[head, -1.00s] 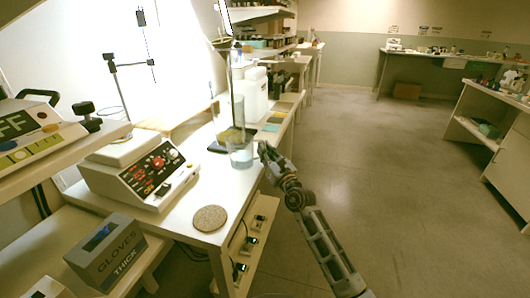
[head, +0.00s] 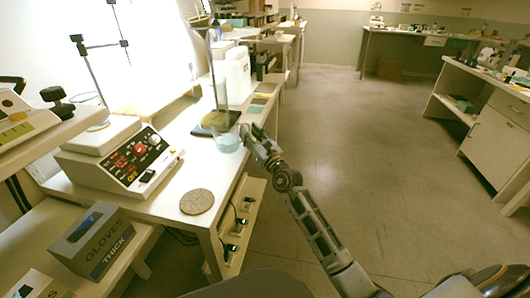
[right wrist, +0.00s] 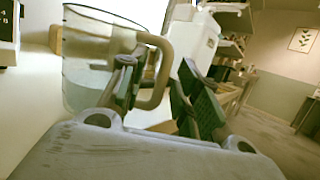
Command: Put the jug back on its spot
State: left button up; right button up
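The jug (right wrist: 85,60) is clear, with a beige handle (right wrist: 166,72) and some pale liquid inside. In the head view the jug (head: 228,141) stands on the white bench near its right edge. My right gripper (right wrist: 160,98) is open at the handle. One finger is at the handle's loop on the jug's side and the other is outside it, with a visible gap. In the head view the right gripper (head: 246,134) is right beside the jug and hides part of it. A round cork mat (head: 197,201) lies bare nearer on the bench. My left gripper is not in view.
A tall clear cylinder (head: 219,85) stands just behind the jug. A white device with knobs (head: 120,160) is left of the mat. White containers (head: 237,75) stand farther back. A gloves box (head: 92,240) sits on a lower surface at front left. The floor to the right is clear.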

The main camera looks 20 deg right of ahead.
jog(key=shift+s+d+f, duration=0.15)
jog(key=shift+s, duration=0.5)
jog(key=shift+p+v, duration=0.4)
jog(key=shift+v, duration=1.35)
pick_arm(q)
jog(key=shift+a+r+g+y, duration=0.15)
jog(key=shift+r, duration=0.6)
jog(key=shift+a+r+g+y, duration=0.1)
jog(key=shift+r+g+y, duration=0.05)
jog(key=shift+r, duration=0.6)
pick_arm(e)
jog(key=v, duration=0.6)
jog(key=shift+s, duration=0.2)
